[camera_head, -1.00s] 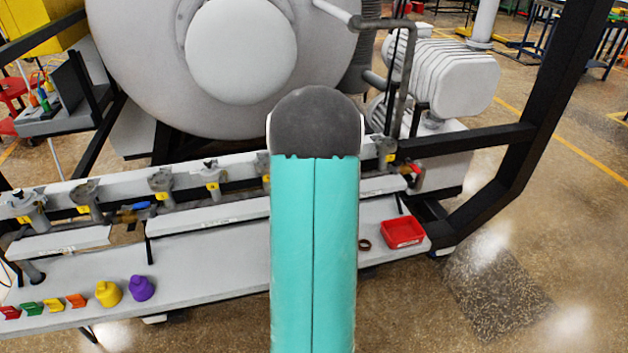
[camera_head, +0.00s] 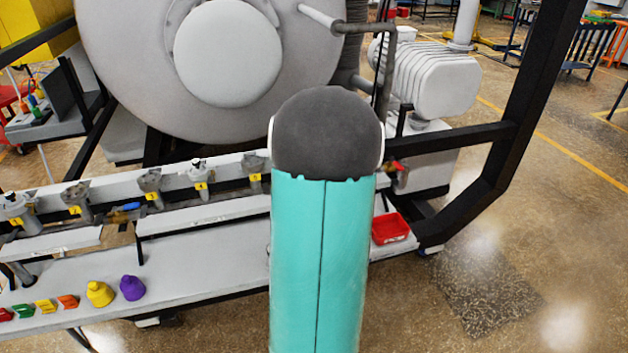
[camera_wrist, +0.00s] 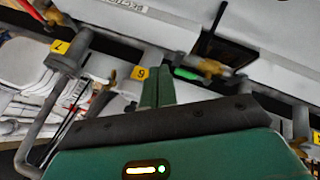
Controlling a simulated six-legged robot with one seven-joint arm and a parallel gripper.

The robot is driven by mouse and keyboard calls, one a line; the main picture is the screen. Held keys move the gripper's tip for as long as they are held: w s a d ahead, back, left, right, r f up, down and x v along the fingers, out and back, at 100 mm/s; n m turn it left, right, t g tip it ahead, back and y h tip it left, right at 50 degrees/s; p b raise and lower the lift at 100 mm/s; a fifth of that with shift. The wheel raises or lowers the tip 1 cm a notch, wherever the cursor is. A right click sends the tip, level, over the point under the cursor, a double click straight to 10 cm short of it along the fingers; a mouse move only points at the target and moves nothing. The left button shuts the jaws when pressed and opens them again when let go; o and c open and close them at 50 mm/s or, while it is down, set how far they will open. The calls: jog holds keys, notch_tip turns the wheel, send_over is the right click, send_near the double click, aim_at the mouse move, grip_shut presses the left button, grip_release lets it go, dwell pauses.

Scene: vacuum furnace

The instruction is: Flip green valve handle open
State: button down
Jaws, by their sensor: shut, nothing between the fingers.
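A green valve handle (camera_wrist: 186,73) shows in the wrist view, lying along the pipe beside a brass valve body (camera_wrist: 210,68). My gripper (camera_wrist: 158,84) is in the lower middle of the wrist view, its two green fingers close together and empty. The fingertips appear just left of and below the green handle in the picture; I cannot tell the gap in depth. In the head view my arm covers the gripper, and the green handle is not visible.
A black bracket (camera_wrist: 222,45) stands just above the brass valve. In the head view, a blue handle (camera_head: 127,207), a red handle (camera_head: 393,166) and a red tray (camera_head: 390,228) are along the bench.

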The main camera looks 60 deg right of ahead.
jog(key=shift+s+r, duration=0.7)
jog(key=shift+r, duration=0.35)
jog(key=shift+w+a, duration=0.1)
jog(key=w+a+r+n+t+y, duration=0.1)
jog(key=w+a+r, duration=0.3)
jog(key=a, duration=0.6)
jog(key=w+a+r+n+t+y, duration=0.1)
jog(key=w+a+r, duration=0.1)
jog(key=w+a, duration=0.6)
jog(key=w+a+r+y, duration=0.1)
jog(key=w+a+r, duration=0.2)
jog(key=a, duration=1)
jog(key=s+a+n+y, duration=0.1)
jog(key=s+a, duration=0.2)
jog(key=a, duration=0.5)
jog(key=s+a+n+y, duration=0.1)
jog(key=s+a, duration=0.2)
jog(key=a, duration=0.6)
jog(key=s+a+r+t+y, duration=0.1)
jog(key=s+a+y, duration=0.1)
jog(key=a, duration=0.7)
jog(key=shift+s+a+n, duration=0.15)
jog(key=shift+s+n, duration=0.25)
jog(key=shift+s, duration=0.4)
